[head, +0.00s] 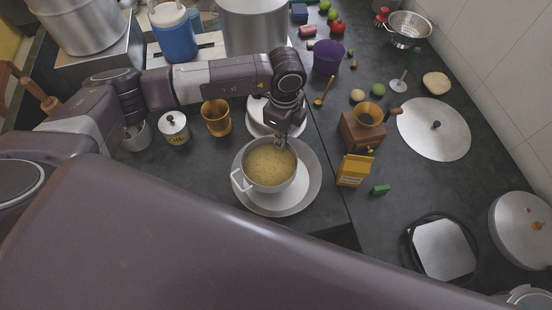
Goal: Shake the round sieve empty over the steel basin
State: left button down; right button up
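A round, pale vessel (270,183) with a side handle and a yellowish filling stands in the middle, over a wide round steel dish (297,198). I cannot tell whether this vessel is the sieve or whether the dish is the basin. A metal colander with holes (398,36) lies at the top right, far from my arm. My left gripper (281,143) points down at the far rim of the pale vessel. Its fingers are small and partly hidden, so I cannot tell whether they grip the rim. My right gripper is not in view.
A yellow carton (354,171), a wooden grinder (357,133) and a green block (380,190) stand right of the dish. A brass mortar (216,118) and oil tin (174,128) stand left. A round lid (433,138) lies farther right.

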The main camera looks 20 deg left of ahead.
pick_arm(q)
jog(key=w+d+b, duration=0.1)
jog(key=d, duration=0.3)
jog(key=a, duration=0.2)
jog(key=s+a+p, duration=0.1)
jog(key=a, duration=0.1)
jog(key=shift+s+a, duration=0.15)
jog(key=shift+a, duration=0.25)
jog(key=w+d+b, duration=0.1)
jog(key=w+d, duration=0.1)
jog(key=d, duration=0.3)
jog(key=a, duration=0.1)
jog(key=s+a, duration=0.1)
jog(key=a, duration=0.1)
jog(key=s+a, duration=0.1)
jog(key=shift+a+p, duration=0.35)
jog(key=shift+a, duration=0.15)
jog(key=w+d+b, duration=0.2)
jog(key=d, duration=0.3)
jog(key=a, duration=0.1)
jog(key=s+a+p, duration=0.1)
jog(key=a, duration=0.1)
jog(key=s+a, duration=0.1)
jog(key=a, duration=0.1)
jog(key=shift+p, duration=0.3)
jog(key=d, duration=0.1)
jog(key=w+d+b, duration=0.1)
jog(key=d, duration=0.3)
jog(key=shift+w, duration=0.35)
